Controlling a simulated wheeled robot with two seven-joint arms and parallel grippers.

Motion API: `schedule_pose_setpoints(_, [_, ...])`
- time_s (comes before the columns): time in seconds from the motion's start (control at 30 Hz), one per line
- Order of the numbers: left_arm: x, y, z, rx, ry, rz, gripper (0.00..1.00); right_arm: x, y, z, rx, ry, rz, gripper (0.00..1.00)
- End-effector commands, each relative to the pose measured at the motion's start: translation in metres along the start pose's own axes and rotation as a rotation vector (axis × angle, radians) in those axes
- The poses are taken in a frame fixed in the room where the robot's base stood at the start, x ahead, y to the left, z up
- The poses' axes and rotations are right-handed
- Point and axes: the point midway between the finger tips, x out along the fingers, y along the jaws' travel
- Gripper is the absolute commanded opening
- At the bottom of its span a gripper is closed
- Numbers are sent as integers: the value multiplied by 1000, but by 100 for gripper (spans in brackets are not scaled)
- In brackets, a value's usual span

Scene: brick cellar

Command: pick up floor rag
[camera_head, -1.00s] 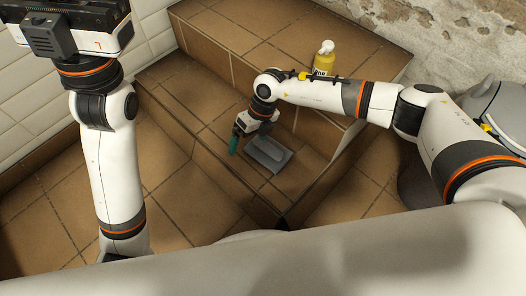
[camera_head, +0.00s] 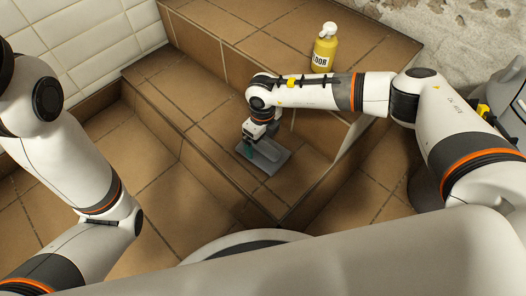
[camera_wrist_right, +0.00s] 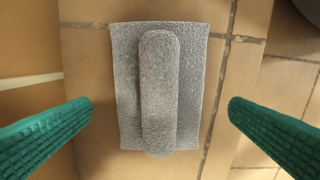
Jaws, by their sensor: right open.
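The floor rag (camera_head: 271,155) is a grey textured cloth lying on the tiled step. In the right wrist view the rag (camera_wrist_right: 125,90) is a flat piece with a raised rounded ridge along its middle. My right gripper (camera_head: 249,151) is above the rag, over its left part in the head view. In the right wrist view its green fingers (camera_wrist_right: 160,108) are wide apart, one on each side of the rag, with nothing between them gripped. My left arm shows at the left of the head view, but its gripper is out of frame.
A yellow bottle (camera_head: 324,50) with a white cap stands on the higher tiled step behind my right arm. The step's front edge (camera_head: 232,183) drops to the tiled floor. White wall tiles (camera_head: 85,40) are at the left. The floor at left is clear.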

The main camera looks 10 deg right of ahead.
Motion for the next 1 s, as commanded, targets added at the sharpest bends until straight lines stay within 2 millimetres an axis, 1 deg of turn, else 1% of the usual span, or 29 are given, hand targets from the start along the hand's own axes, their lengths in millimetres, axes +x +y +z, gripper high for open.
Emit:
schedule_pose_setpoints(0.03, [-8,-2,5,1,-7,-2,0,11,0,0,0,-1,0,100])
schedule_pose_setpoints(0.07, [-10,-3,7,1,-12,-3,0,15,0,0,0,-1,0,100])
schedule_pose_setpoints(0.2, [-29,-7,14,1,-11,-3,0,35,1,1,1,0,0,100])
schedule_pose_setpoints(0.3, [-36,-9,16,1,-11,-3,0,46,0,1,0,0,0,100])
schedule_pose_setpoints(0.57, [-35,-8,16,1,-11,-3,0,45,0,1,0,0,-1,100])
schedule_pose_setpoints(0.6, [-35,-8,16,1,-11,-3,0,45,0,1,0,0,-1,93])
schedule_pose_setpoints(0.73, [-35,-8,16,1,-11,-3,0,45,0,1,0,0,-1,72])
schedule_pose_setpoints(1.0, [-33,-8,15,1,-10,-3,0,43,1,0,0,1,-1,72])
